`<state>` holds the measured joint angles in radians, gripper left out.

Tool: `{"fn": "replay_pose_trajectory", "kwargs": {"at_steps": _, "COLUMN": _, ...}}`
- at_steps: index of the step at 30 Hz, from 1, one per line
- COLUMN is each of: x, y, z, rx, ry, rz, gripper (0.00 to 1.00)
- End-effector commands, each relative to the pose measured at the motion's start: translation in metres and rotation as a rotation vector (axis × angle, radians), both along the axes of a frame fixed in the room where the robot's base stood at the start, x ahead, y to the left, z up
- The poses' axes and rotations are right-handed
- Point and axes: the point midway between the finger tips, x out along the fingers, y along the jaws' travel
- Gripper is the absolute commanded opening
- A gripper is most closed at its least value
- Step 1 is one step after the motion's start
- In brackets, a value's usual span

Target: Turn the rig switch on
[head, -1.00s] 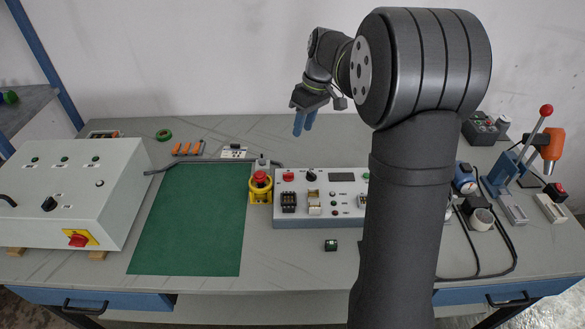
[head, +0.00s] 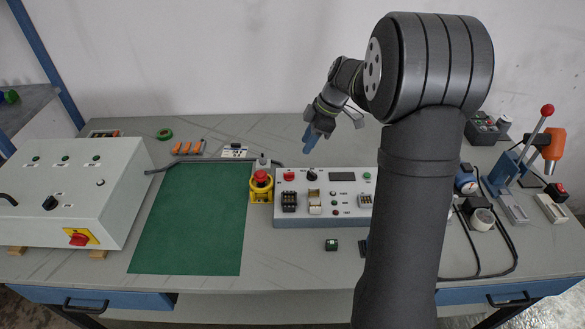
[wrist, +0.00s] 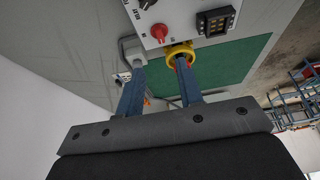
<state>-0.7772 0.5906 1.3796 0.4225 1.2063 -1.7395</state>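The white rig box (head: 325,211) stands mid-table. A black rotary knob (head: 312,175) sits on its top beside a red button (head: 289,176). I cannot tell for certain which control is the rig switch. My gripper (head: 309,140) hangs above and behind the box, tilted down, touching nothing. In the wrist view its two blue fingers (wrist: 157,68) are apart with nothing between them. The black knob is partly cut off at that view's top edge (wrist: 147,3); the red button (wrist: 159,32) is below it.
A red emergency stop in a yellow collar (head: 261,186) stands left of the box. A green mat (head: 190,225) lies further left, then a white cabinet with a red-and-yellow switch (head: 78,239). A red-knobbed lever (head: 546,112) stands at right. My arm hides part of the bench.

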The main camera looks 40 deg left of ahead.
Motion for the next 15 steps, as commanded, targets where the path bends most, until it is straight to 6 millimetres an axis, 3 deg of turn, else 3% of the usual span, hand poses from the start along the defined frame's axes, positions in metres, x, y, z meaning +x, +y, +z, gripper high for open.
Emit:
{"fn": "replay_pose_trajectory", "kwargs": {"at_steps": 9, "x": -0.02, "y": 0.019, "z": -0.066, "rx": -0.005, "ry": 0.003, "rz": 0.0, "gripper": 0.34}}
{"fn": "replay_pose_trajectory", "kwargs": {"at_steps": 15, "x": -0.028, "y": 0.027, "z": -0.095, "rx": -0.003, "ry": 0.0, "rz": 0.0, "gripper": 0.34}}
